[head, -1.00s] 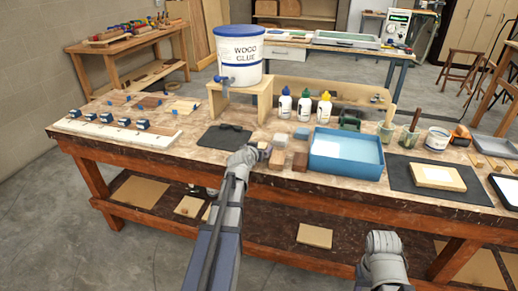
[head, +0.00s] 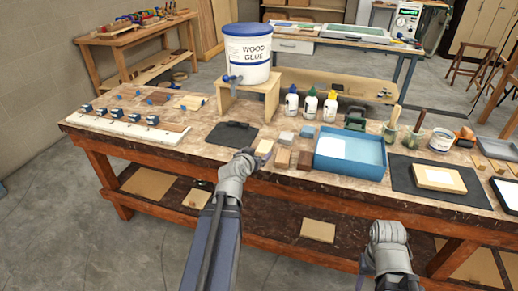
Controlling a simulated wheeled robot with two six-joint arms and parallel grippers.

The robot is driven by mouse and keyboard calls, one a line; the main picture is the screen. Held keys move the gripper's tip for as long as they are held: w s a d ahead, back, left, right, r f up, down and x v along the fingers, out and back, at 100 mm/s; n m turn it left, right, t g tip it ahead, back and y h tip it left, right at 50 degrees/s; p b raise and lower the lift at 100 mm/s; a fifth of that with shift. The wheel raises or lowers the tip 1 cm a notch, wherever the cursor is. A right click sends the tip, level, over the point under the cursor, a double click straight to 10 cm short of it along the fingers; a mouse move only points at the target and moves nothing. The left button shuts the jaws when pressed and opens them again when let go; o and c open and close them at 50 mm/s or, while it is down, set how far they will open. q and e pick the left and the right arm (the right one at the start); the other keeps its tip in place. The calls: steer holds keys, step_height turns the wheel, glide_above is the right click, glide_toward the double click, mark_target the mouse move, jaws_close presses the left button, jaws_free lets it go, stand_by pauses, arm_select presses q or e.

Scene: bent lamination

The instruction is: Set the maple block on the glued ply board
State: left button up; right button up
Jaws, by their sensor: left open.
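The pale maple block (head: 264,147) stands on the bench in a small group of blocks, just past the tip of my left gripper (head: 254,155). My left gripper is open at the front of the bench, close to this block; its fingers are small, and I cannot tell whether they touch it. The ply board (head: 430,186) lies on a dark mat (head: 402,176) at the right of the bench, with a whitish patch on its top. My right arm (head: 388,240) is low in front of the bench, and its fingers cannot be made out.
A tan block (head: 282,159), a dark brown block (head: 305,160) and greyish blocks stand beside the maple block. A blue tray (head: 350,168) lies between them and the dark mat. Glue bottles (head: 310,104) and a glue bucket (head: 248,55) on a stand are behind.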

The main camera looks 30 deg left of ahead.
mark_target(263, 149)
arm_select(q)
steer(key=shift+c, duration=0.7)
steer(key=shift+w+a+f+b, duration=0.1)
steer(key=shift+w+f+b, duration=0.95)
steer(key=shift+b, duration=0.05)
steer(key=shift+c, duration=0.5)
steer(key=shift+w+f, duration=0.1)
steer(key=shift+w, duration=0.15)
steer(key=shift+b+x, duration=1.5)
steer(key=shift+x, duration=2.3)
steer(key=shift+a, duration=0.15)
steer(key=shift+s, duration=0.1)
jaws_close()
